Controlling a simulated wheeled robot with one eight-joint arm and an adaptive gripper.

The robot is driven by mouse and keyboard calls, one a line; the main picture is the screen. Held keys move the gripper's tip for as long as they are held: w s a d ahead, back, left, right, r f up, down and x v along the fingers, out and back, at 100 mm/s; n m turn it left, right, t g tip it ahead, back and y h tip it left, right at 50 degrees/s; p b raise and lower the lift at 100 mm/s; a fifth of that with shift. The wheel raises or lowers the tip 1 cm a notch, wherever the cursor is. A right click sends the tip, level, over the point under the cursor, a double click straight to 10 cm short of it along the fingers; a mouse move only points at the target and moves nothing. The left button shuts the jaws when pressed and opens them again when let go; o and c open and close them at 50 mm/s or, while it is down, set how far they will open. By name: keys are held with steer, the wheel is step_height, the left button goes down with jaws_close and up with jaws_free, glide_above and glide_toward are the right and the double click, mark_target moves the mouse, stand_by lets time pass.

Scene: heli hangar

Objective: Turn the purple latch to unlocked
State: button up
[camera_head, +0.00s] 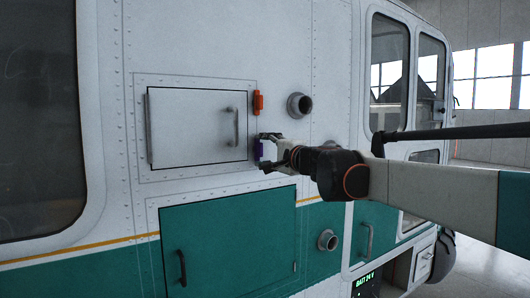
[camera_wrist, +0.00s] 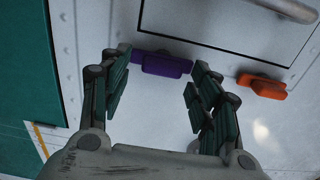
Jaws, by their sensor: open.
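The purple latch (camera_wrist: 163,64) sits on the white panel just outside the edge of the white hatch door. In the wrist view it lies between and just beyond the fingertips of my gripper (camera_wrist: 160,72). My gripper is open around it, with one finger on each side; I cannot tell whether either finger touches it. In the head view the purple latch (camera_head: 258,150) is a small patch beside the hatch's right edge, partly hidden by my gripper (camera_head: 268,149). The white hatch door (camera_head: 195,125) is flush in its frame.
An orange latch (camera_head: 258,103) is above the purple one and also shows in the wrist view (camera_wrist: 262,86). A grey handle (camera_head: 236,126) stands out from the hatch. A round port (camera_head: 299,105) protrudes to the right. A green door (camera_head: 228,242) is below.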

steer(key=v, duration=1.1)
steer(key=shift+s+d, duration=0.1)
steer(key=s+d+f+n+g+h+b, duration=0.2)
steer(key=s+d+f+b, duration=0.3)
steer(key=f, duration=1.7)
steer(key=s+d+f+n+g+h+b, duration=0.3)
steer(key=s+d+f+n+h+b, duration=0.1)
steer(key=s+f+b, duration=1.1)
steer(key=s+d+f+n+g+h+b, duration=0.3)
steer(key=s+d+f+b, duration=0.4)
steer(key=f, duration=2.1)
steer(key=s+n+h+b, duration=0.1)
steer(key=s+n+b, duration=0.1)
steer(key=s, duration=0.5)
steer(key=shift+s+f+b, duration=0.2)
steer(key=shift+f+b, duration=0.15)
steer(key=shift+b, duration=0.5)
steer(key=shift+d, duration=0.15)
